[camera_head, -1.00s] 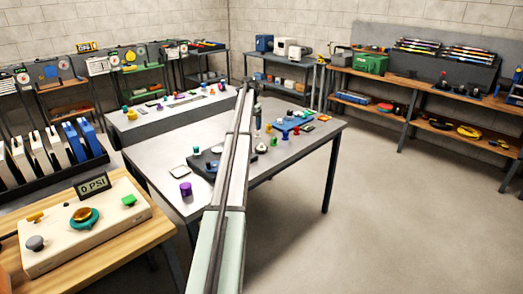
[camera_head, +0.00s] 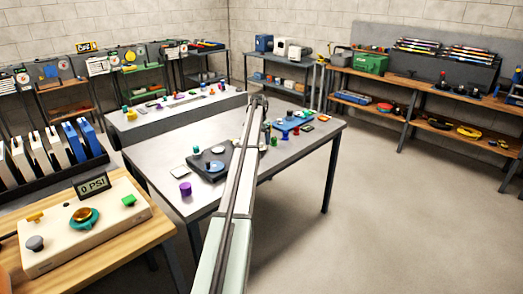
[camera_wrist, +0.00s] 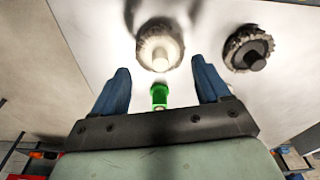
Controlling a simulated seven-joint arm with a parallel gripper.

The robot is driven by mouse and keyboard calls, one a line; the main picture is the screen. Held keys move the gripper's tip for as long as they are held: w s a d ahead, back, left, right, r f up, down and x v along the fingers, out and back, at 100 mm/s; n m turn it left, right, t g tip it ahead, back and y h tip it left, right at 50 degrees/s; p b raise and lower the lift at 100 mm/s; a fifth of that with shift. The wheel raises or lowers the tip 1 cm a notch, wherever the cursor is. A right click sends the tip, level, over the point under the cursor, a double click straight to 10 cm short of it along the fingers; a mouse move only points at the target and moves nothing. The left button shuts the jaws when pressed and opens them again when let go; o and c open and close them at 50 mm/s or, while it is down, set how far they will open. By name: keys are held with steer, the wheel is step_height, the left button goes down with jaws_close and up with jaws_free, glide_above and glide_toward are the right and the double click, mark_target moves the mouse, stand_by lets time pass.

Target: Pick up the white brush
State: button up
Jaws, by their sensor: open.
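The white brush (camera_wrist: 160,45) is a round pale disc with a bristly rim and a stubby knob, in the upper middle of the wrist view. My gripper (camera_wrist: 162,82) is open, with its two blue fingers apart and nothing held. In that view the brush shows just beyond the fingertips, roughly centred between them; the height gap is hard to judge. A green piece (camera_wrist: 159,96) shows between the fingers. In the head view my gripper (camera_head: 259,101) is small and dark above the far part of the grey table (camera_head: 150,152), and I cannot make out the white brush clearly.
A dark grey brush (camera_wrist: 248,48) lies right of the white one in the wrist view. On the table are a dark board (camera_head: 207,171) with round pieces, a purple cylinder (camera_head: 185,189) and a blue tray (camera_head: 291,122). A control box (camera_head: 85,228) stands at the left front.

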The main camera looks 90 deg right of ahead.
mark_target(261, 147)
steer(key=f, duration=0.5)
steer(key=shift+s+d, duration=0.15)
steer(key=shift+d, duration=0.1)
steer(key=c, duration=1.2)
steer(key=shift+o, duration=0.2)
steer(key=shift+r, duration=0.1)
step_height(261, 147, up, 8)
steer(key=shift+f, duration=0.25)
steer(key=w+a+r, duration=0.2)
steer(key=w, duration=0.9)
steer(key=w+a+r, duration=0.2)
steer(key=w+a, duration=0.1)
steer(key=w, duration=0.8)
